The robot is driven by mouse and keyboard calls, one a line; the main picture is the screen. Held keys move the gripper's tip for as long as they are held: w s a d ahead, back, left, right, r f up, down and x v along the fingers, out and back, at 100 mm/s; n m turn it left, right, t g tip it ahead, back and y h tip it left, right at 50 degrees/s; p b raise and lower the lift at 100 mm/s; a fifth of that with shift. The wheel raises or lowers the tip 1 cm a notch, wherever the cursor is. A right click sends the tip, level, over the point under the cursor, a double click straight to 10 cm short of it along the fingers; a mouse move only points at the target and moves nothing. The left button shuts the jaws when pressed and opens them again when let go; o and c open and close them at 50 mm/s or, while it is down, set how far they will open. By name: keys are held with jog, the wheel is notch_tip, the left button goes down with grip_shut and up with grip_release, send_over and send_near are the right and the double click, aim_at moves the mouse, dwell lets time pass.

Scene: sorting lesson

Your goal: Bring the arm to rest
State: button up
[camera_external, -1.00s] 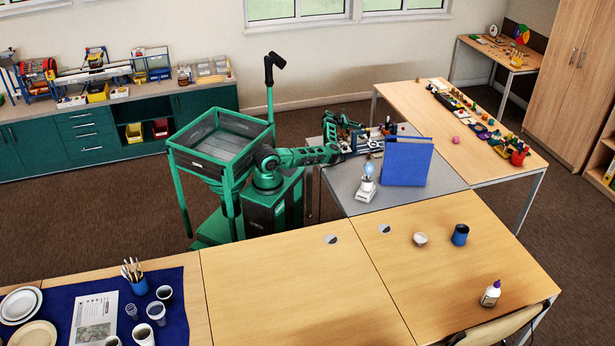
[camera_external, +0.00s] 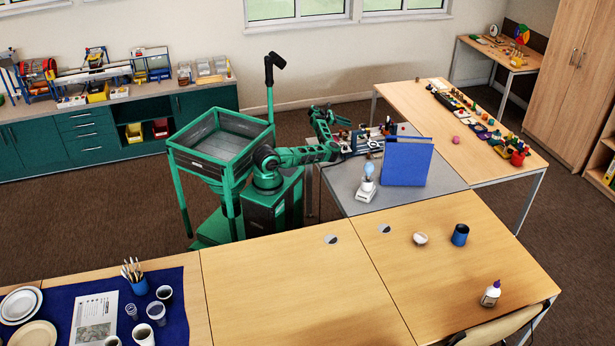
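My arm (camera_external: 300,155) is green and black. It reaches right from my body to the near left edge of the grey table, and then its outer part folds up and back. My gripper (camera_external: 320,112) appears to be at the raised far end of the arm, left of the table's far edge. It is small here, and its fingers cannot be made out. I see nothing clearly held in it.
The grey table (camera_external: 352,208) bears a blue upright panel (camera_external: 407,162), a lamp-like item with a pale blue bulb (camera_external: 367,180) and several small parts behind. A wooden table (camera_external: 430,105) with colourful items stands beyond.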

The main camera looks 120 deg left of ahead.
jog(key=shift+v, duration=0.8)
jog(key=shift+r, duration=0.1)
